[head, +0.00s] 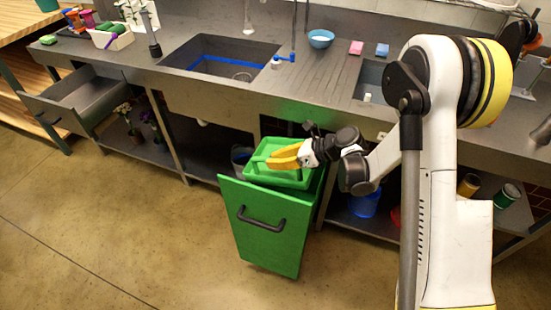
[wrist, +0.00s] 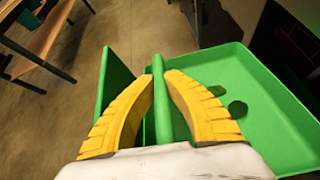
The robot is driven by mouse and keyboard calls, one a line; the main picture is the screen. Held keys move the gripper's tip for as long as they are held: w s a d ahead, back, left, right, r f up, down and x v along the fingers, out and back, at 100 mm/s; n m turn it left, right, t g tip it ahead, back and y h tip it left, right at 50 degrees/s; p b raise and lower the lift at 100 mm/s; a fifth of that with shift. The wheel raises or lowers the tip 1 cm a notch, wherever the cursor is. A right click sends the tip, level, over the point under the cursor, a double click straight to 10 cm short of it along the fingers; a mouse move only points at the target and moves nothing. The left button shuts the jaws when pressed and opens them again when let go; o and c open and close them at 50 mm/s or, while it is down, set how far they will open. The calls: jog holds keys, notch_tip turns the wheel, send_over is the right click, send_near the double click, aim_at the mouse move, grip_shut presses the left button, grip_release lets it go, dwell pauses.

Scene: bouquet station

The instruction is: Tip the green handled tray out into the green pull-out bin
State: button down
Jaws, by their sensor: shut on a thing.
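The green handled tray (head: 293,181) is over the top of the green pull-out bin (head: 262,240), roughly level. Its green handle bar (wrist: 160,105) stands between my gripper's two yellow fingers (wrist: 160,78) in the wrist view. My gripper (head: 272,161) is shut on this handle, above the bin in the head view. The tray's floor (wrist: 265,125) shows two small dark patches in the wrist view; I cannot tell whether they are contents or shadows. The bin's front panel (wrist: 116,80) stands left of the tray there. The bin's inside is mostly hidden by the tray.
The grey counter (head: 335,75) with a sink (head: 215,62) runs behind the bin. A blue bowl (head: 321,38) and pink and blue sponges stand on it. An open metal drawer (head: 75,100) juts out at left. The floor (head: 130,220) before the bin is clear.

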aim_at(256, 170)
jog(key=h, duration=0.1)
jog(key=a+g+h, duration=0.1)
jog(key=h, duration=0.2)
jog(key=shift+w+a+f+g+h, duration=0.15)
jog(key=shift+a+g+h, duration=0.15)
jog(key=h+p, duration=0.1)
jog(key=g+h+p, duration=0.1)
jog(key=shift+w+a+f+h, duration=0.1)
jog(key=shift+w+a+h, duration=0.05)
jog(key=shift+a+h, duration=0.2)
jog(key=shift+w+a+f+g+h+p, duration=0.15)
jog(key=shift+f+g+h+p, duration=0.15)
jog(key=shift+h+p, duration=0.5)
jog(key=h+b, duration=0.1)
jog(key=f+g+h+b, duration=0.1)
jog(key=h, duration=0.1)
jog(key=shift+f, duration=0.3)
jog(key=shift+f+g+h+b, duration=0.2)
jog(key=shift+g+h+b, duration=0.15)
jog(key=shift+h, duration=0.5)
jog(key=shift+r, duration=0.1)
